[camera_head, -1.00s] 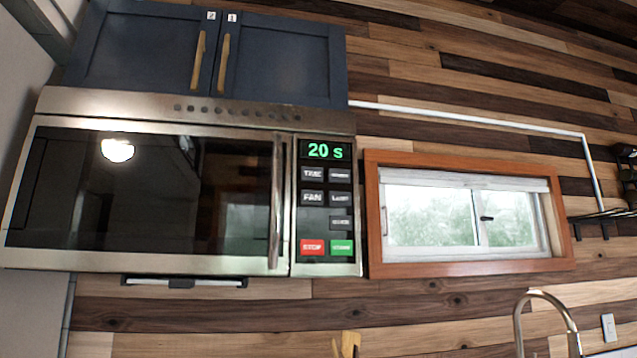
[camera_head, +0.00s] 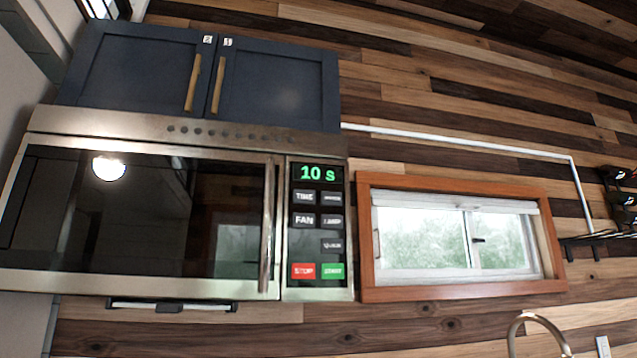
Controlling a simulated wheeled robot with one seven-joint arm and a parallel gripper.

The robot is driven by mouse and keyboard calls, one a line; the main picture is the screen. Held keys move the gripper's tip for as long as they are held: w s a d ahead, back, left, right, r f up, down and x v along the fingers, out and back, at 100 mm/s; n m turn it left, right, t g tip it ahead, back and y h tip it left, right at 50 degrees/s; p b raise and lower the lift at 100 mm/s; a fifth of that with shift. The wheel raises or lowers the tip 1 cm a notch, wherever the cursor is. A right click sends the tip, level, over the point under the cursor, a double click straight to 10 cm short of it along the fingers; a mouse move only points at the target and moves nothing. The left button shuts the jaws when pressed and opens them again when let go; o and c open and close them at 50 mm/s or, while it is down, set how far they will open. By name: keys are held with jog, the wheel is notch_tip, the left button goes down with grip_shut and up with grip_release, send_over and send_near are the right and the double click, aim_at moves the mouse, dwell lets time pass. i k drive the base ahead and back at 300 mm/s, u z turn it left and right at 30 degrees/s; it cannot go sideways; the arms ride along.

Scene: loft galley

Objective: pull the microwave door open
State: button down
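The microwave (camera_head: 150,287) is mounted on the wall under a blue cabinet. Its dark glass door (camera_head: 140,225) is shut, with a light and a window reflected in it. The upright metal door handle (camera_head: 267,228) is at the door's right edge. The control panel (camera_head: 317,245) right of the handle shows a green "10 S" on its display (camera_head: 318,173), with red and green buttons at the bottom. My gripper is not in view.
The blue cabinet (camera_head: 275,85) with two wooden handles is directly above the microwave. A wood-framed window (camera_head: 460,240) is to its right. A curved faucet (camera_head: 540,320) stands at lower right, and a dark rack (camera_head: 600,237) is at the right edge.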

aim_at(78, 216)
jog(key=u, duration=1.35)
